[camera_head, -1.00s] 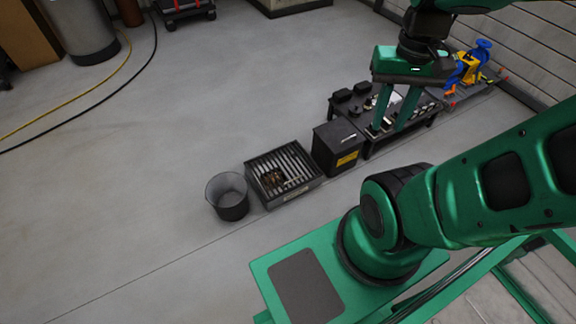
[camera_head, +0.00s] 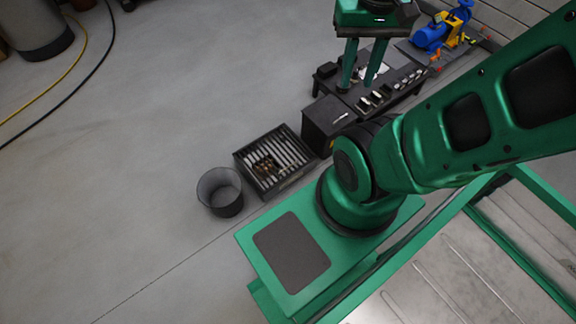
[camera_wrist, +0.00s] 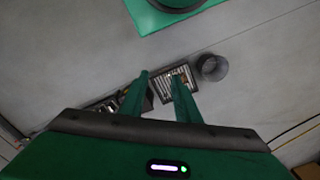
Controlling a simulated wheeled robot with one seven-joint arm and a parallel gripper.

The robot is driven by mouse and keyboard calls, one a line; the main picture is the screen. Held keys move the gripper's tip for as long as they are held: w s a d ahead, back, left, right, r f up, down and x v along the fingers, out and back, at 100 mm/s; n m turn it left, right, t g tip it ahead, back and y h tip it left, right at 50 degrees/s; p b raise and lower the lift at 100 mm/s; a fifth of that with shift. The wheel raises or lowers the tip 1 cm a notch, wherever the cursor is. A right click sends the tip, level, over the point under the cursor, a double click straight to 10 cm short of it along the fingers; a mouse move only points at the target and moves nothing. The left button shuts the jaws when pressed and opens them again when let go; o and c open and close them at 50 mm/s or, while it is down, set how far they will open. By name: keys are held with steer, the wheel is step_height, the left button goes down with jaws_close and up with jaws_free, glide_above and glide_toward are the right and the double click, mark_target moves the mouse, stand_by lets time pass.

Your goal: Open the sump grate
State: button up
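The sump grate (camera_head: 288,150) is a set of pale parallel bars lying flat in a dark, square, box-like frame on the floor. A small clump of brown debris (camera_head: 266,167) lies on its left part. The grate also shows in the wrist view (camera_wrist: 184,73), partly hidden behind a finger. My gripper (camera_head: 358,86) is up and to the right of the grate in the head view, high above the floor and in front of the low black table. Its two green fingers are apart with nothing between them, as the wrist view (camera_wrist: 160,77) also shows.
A dark open bin (camera_head: 221,192) stands just left of the grate. A black box (camera_head: 322,122) stands close on its right, then a low black table (camera_head: 400,92) with small parts. A blue and yellow pump (camera_head: 440,32) is farther right.

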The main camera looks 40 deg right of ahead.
steer(key=w+d+f+m, duration=0.1)
steer(key=w+d+f, duration=0.15)
steer(key=w, duration=0.25)
steer(key=w+d+f+m+h, duration=0.1)
steer(key=w+d+f, duration=0.15)
steer(key=w, duration=0.25)
steer(key=w+d+f+m, duration=0.1)
steer(key=w+d+f, duration=0.15)
steer(key=w, duration=0.25)
steer(key=w+d+f+m, duration=0.1)
steer(key=w+d+f, duration=0.1)
steer(key=w+f, duration=0.75)
steer(key=m+t+y, duration=0.1)
steer(key=m+t, duration=0.1)
steer(key=m, duration=0.5)
glide_toward(288, 167)
steer(key=f, duration=0.5)
steer(key=w+f, duration=0.1)
steer(key=f, duration=0.1)
steer(key=shift+w+d+f, duration=0.1)
steer(key=shift+d+f, duration=0.05)
steer(key=shift+f, duration=0.2)
